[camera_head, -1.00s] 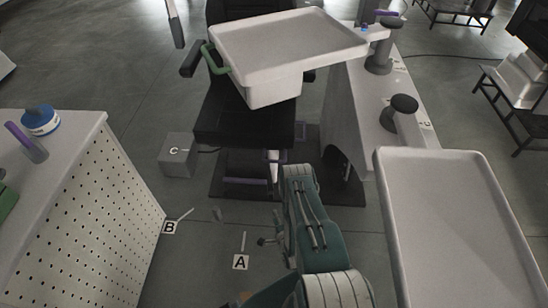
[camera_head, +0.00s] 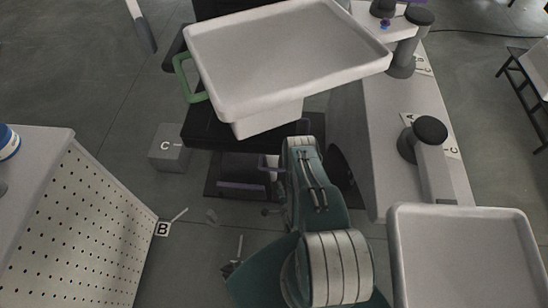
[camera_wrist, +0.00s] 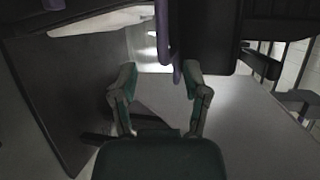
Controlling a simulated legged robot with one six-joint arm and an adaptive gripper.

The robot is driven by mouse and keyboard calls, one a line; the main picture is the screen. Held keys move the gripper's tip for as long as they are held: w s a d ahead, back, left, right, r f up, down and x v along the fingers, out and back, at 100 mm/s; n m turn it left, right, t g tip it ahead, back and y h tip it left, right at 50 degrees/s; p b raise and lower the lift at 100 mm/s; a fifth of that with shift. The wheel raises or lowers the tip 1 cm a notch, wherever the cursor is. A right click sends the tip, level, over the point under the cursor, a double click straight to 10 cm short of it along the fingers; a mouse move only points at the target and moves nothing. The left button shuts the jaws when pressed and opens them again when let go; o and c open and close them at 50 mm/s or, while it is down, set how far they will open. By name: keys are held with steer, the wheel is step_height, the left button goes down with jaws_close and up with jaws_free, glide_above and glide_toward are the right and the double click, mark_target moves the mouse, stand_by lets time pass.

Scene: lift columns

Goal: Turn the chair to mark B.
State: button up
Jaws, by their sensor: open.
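The black chair (camera_head: 208,128) stands at the centre back, partly hidden under the white tray. A purple upright bar (camera_wrist: 163,40) shows beyond and between the fingertips; contact is not clear. In the head view the fingertips are hidden.
A white tray (camera_head: 285,60) with a green handle (camera_head: 187,78) overhangs the chair. A perforated cabinet (camera_head: 85,225) stands at left. A grey counter with dark-knobbed posts (camera_head: 430,130) and a second tray (camera_head: 465,250) stand at right. Floor near B is open.

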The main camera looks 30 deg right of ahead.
mark_target(273, 170)
steer(key=x, duration=1)
steer(key=shift+d, duration=0.1)
steer(key=shift+w+f, duration=0.1)
steer(key=shift+w, duration=0.45)
jaws_close()
